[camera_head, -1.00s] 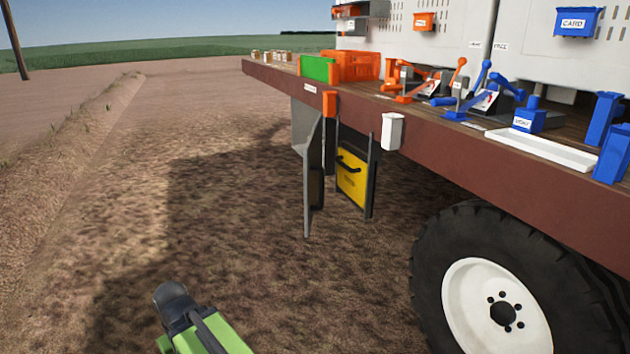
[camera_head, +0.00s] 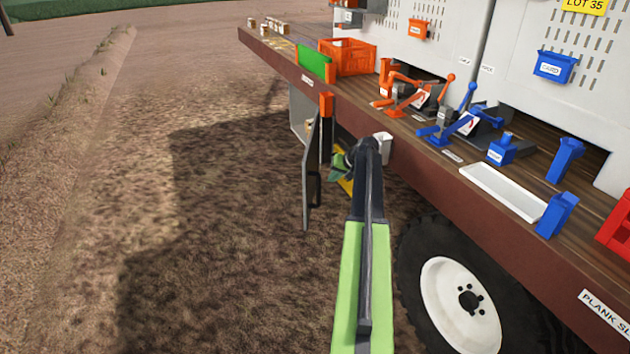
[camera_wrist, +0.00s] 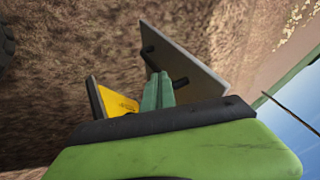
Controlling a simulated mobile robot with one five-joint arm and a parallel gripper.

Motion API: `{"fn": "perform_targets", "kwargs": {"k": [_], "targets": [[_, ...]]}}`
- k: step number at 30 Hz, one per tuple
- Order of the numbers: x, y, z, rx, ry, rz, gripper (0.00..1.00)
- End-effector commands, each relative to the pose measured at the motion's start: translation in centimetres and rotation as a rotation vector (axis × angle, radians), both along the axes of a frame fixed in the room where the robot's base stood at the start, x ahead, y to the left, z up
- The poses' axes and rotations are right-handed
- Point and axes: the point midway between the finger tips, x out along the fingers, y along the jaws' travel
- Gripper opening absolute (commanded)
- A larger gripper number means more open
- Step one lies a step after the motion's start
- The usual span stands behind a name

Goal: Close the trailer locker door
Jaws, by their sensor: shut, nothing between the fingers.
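The trailer locker door (camera_head: 312,175) is a grey panel hanging under the trailer's edge, swung open and seen nearly edge-on, with a dark handle on its right side. In the wrist view the door (camera_wrist: 188,62) is a grey slab with dark fittings, just beyond the fingers. My gripper (camera_head: 340,165) is shut and empty, to the right of the door. In the wrist view its green fingers (camera_wrist: 157,90) point toward the door; I cannot tell whether they touch it. A yellow panel (camera_wrist: 116,102) lies left of the fingers, and is mostly hidden by my arm in the head view.
The trailer bed (camera_head: 430,165) overhangs the locker, with orange and blue levers and a white tray (camera_head: 503,192) on it. A large wheel (camera_head: 460,290) stands at right. Bare soil at left is free.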

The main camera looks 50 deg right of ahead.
Motion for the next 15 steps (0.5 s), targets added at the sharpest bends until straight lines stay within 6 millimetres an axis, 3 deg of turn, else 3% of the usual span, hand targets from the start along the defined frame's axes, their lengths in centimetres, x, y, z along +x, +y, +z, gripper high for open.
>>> {"fn": "perform_targets", "kwargs": {"k": [15], "targets": [[5.9,-0.1,-8.7,-0.001,0.002,0.002,0.0]]}}
